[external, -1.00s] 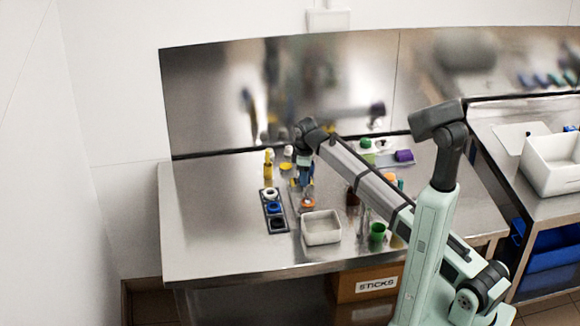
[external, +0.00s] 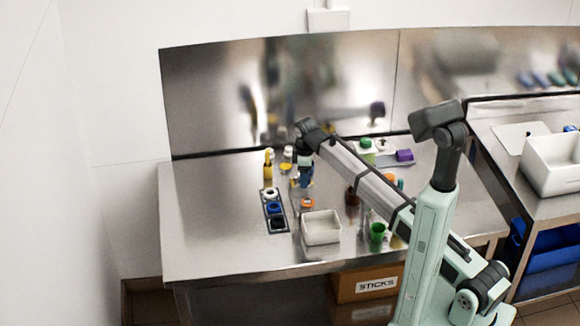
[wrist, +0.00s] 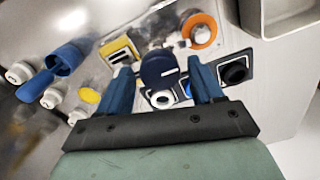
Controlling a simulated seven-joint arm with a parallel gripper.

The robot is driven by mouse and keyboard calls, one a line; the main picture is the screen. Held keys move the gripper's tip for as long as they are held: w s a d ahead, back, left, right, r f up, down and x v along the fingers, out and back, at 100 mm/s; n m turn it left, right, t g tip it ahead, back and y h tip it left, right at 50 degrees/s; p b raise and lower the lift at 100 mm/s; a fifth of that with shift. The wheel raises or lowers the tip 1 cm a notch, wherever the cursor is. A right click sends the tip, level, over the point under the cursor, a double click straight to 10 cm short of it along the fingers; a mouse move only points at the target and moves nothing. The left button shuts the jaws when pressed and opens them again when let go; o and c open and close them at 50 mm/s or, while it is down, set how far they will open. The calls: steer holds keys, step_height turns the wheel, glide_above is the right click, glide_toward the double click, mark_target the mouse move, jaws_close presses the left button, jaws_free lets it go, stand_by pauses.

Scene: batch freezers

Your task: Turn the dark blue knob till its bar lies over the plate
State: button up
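A dark blue knob (wrist: 158,68) with a short white mark on its face shows between the two blue fingers of my gripper (wrist: 162,82) in the wrist view. The fingers stand apart on either side of it, with narrow gaps visible; contact cannot be told. A yellow piece with a dark slot (wrist: 120,52) lies just left of the knob. I cannot tell for sure which part is the bar or the plate. In the external view my gripper (external: 306,177) points down over the bench, and the knob is not clearly distinguishable there.
A dark panel with white, blue and black round parts (external: 274,211) lies left of my gripper. An orange ring (external: 307,203) and a white bin (external: 321,228) are in front; a green cup (external: 377,232) stands right. A blue container (wrist: 65,60) shows in the wrist view. The bench's left side is clear.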

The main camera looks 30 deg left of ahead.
steer(key=shift+o, duration=0.4)
steer(key=shift+r, duration=0.1)
step_height(320, 180, up, 14)
steer(key=shift+f, duration=0.2)
stand_by(0.6)
